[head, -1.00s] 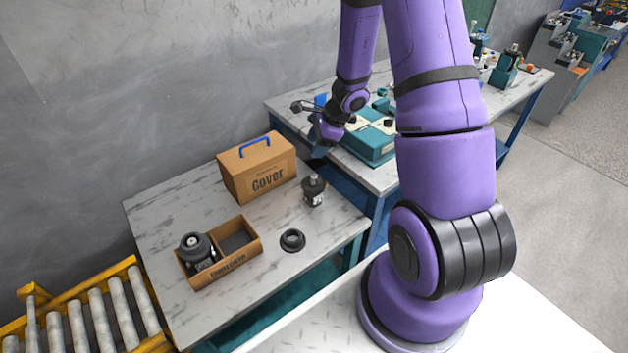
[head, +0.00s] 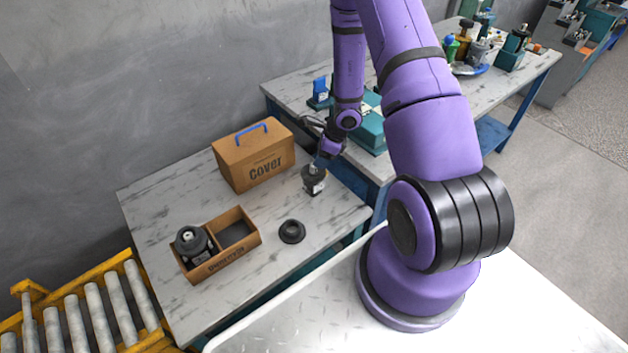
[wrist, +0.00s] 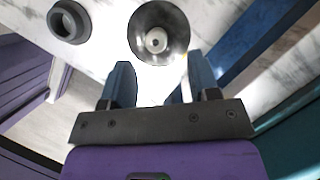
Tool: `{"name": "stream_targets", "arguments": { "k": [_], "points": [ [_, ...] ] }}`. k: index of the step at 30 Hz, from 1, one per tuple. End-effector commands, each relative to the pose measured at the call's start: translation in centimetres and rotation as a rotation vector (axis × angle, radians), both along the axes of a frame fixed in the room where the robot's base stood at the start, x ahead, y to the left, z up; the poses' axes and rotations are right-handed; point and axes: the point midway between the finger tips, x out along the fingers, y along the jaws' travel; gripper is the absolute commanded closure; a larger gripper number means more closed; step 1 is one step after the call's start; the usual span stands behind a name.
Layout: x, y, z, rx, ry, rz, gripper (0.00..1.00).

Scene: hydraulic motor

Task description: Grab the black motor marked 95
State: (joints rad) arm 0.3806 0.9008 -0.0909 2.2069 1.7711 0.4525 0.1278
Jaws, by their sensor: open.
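A black motor (head: 314,183) with a pale label stands upright on the marble-topped table, right of the cover box; the label is too small to read. In the wrist view the motor (wrist: 158,38) is seen from above, just beyond my fingertips. My gripper (head: 319,163) is above and close to this motor in the head view. In the wrist view my gripper (wrist: 158,68) has its two blue fingers apart, with nothing held between them. A second dark motor (head: 190,243) sits in the left compartment of a brown box; its marking is unreadable too.
A black ring (head: 292,232) lies on the table near the motor, and shows in the wrist view (wrist: 68,22). The brown cover box (head: 253,158) stands behind left. The open brown box (head: 220,258) has an empty-looking right compartment. A roller conveyor (head: 85,310) is at lower left.

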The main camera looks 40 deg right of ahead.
Motion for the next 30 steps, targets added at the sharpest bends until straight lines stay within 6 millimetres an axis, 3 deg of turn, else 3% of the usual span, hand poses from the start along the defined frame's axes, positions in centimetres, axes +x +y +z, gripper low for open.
{"name": "stream_targets", "arguments": {
  "k": [12, 21, 28, 30],
  "points": [
    [1.3, 1.9, -4.2, 0.001, 0.001, 0.002, 0.44],
    [1.4, 2.0, -4.5, 0.0, 0.0, 0.002, 0.44],
    [1.4, 2.0, -4.5, 0.0, 0.0, 0.002, 0.95],
    [1.4, 2.0, -4.5, 0.0, 0.0, 0.001, 1.0]
  ]
}}
